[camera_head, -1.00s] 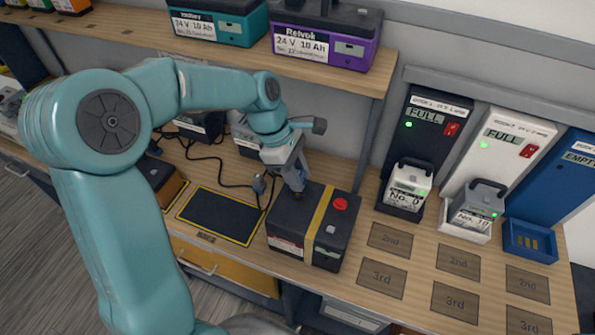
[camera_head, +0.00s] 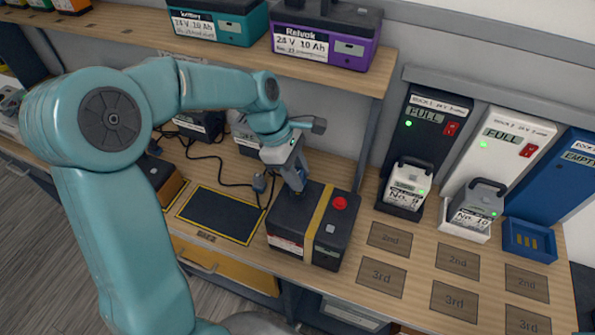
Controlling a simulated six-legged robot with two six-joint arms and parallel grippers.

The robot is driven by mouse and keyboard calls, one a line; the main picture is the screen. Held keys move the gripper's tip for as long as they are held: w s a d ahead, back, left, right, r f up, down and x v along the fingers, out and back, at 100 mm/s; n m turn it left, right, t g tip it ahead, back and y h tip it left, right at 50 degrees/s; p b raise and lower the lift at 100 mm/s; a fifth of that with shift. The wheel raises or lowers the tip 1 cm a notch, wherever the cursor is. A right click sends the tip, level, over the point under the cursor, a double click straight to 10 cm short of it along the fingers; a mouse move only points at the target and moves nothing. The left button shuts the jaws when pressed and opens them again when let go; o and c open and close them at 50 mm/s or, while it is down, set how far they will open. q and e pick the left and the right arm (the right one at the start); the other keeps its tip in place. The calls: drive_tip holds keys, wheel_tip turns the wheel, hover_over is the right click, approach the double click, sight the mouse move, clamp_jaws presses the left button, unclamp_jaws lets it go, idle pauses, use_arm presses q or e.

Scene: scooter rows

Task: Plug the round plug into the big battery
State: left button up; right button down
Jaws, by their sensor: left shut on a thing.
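The big battery (camera_head: 287,222) is a dark box with a yellow strap and a red cap on top. It stands on the wooden bench, in the middle of the view. My left gripper (camera_head: 298,190) points down at the back left part of the battery's top. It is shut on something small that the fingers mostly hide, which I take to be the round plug. I cannot tell whether the plug is seated in the battery. My right gripper is not in view.
A dark mat with a yellow border (camera_head: 220,214) lies left of the battery. Black and white docks with small batteries (camera_head: 406,186) stand to the right, beside an empty blue dock (camera_head: 529,241). A shelf (camera_head: 140,36) with more batteries hangs above.

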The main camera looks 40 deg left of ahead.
use_arm(q)
drive_tip(key=shift+f+b, duration=0.5)
drive_tip(key=shift+f, duration=0.45)
idle(0.6)
drive_tip(key=o, duration=1.1)
drive_tip(key=v, duration=1.6)
drive_tip(key=shift+r, duration=0.15)
drive_tip(key=shift+s, duration=0.15)
